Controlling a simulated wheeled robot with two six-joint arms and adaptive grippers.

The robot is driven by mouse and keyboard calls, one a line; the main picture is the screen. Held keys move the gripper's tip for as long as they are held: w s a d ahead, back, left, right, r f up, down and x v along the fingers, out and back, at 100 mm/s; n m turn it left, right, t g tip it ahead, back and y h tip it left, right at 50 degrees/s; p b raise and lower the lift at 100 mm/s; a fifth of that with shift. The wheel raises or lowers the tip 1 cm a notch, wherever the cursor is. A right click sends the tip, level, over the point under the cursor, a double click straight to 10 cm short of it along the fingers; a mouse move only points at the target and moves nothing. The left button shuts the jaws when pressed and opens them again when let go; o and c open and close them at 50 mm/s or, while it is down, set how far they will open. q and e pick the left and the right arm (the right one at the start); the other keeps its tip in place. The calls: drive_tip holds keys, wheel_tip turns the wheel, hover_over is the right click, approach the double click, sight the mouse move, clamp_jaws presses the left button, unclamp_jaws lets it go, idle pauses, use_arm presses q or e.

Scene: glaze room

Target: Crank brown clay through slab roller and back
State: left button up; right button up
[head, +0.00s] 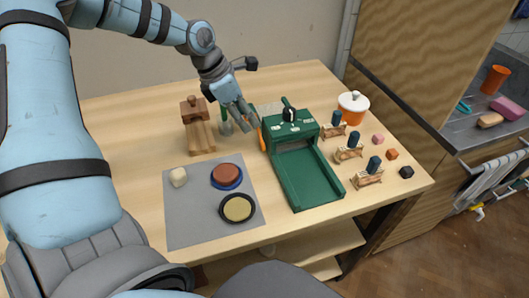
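The green slab roller (291,131) stands on the table with its long green bed (310,180) sloping toward the front. An orange part (262,139) shows at its left side, perhaps the crank. A reddish-brown clay disc (226,174) lies on a blue plate (238,185) on the grey mat, apart from the roller. My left gripper (242,121) is low beside the roller's left side, close to the orange part. Its fingers point down; whether they are open or shut on something is unclear. My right gripper is out of view.
The grey mat (185,225) also holds a tan disc (238,208) on a black plate and a pale lump (178,177). A wooden press-like block (200,137) stands left of the gripper. Right are an orange-white pot (352,107), several blue-topped wooden stands and small cubes.

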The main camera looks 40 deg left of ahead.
use_arm(q)
drive_tip(key=shift+w+a+f, duration=0.1)
drive_tip(key=shift+a+f, duration=0.1)
drive_tip(key=shift+f, duration=0.15)
drive_tip(key=shift+r, duration=0.1)
drive_tip(key=shift+s+d+r, duration=0.2)
drive_tip(key=shift+s+d, duration=0.35)
drive_tip(key=shift+d, duration=0.25)
drive_tip(key=shift+s+d+r, duration=0.15)
drive_tip(key=shift+d, duration=0.1)
drive_tip(key=shift+s+d+r+b, duration=0.25)
drive_tip(key=shift+s+d+r, duration=0.1)
drive_tip(key=shift+d, duration=0.2)
drive_tip(key=shift+s+d+r+b, duration=0.2)
drive_tip(key=shift+s+d, duration=0.15)
drive_tip(key=shift+d, duration=0.15)
